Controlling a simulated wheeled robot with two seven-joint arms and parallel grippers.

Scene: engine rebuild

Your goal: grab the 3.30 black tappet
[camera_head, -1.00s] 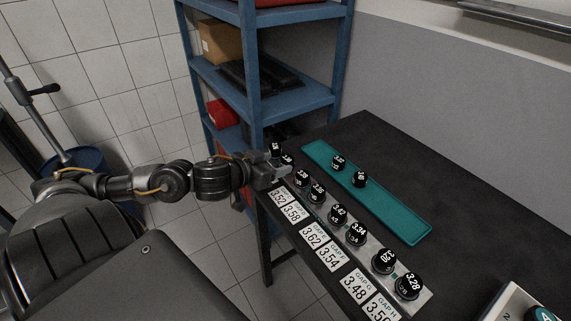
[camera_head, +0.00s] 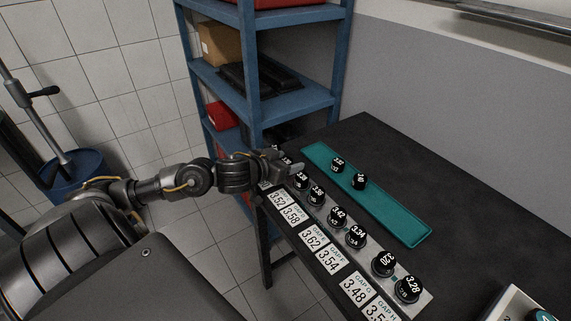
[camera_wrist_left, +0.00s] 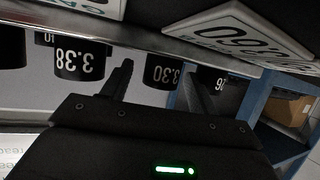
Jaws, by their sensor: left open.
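The black 3.30 tappet (camera_wrist_left: 162,73) shows in the left wrist view, its label upside down. My left gripper (camera_head: 292,166) is open at the far end of the tappet row in the head view. In the left wrist view its two fingers lie to either side of the 3.30 tappet, which appears in line with the gap; I cannot tell whether they touch it. In the head view the gripper mostly hides that end of the row, and the 3.30 label cannot be read there. My right gripper is not in view.
The 3.38 tappet (camera_wrist_left: 80,60) is close beside one finger, and another tappet (camera_wrist_left: 211,80) is beside the other. More black tappets, such as 3.28 (camera_head: 408,288), run along the row beside white gap cards (camera_head: 313,236). A teal tray (camera_head: 395,215) holds two tappets. A blue shelf (camera_head: 290,105) stands behind.

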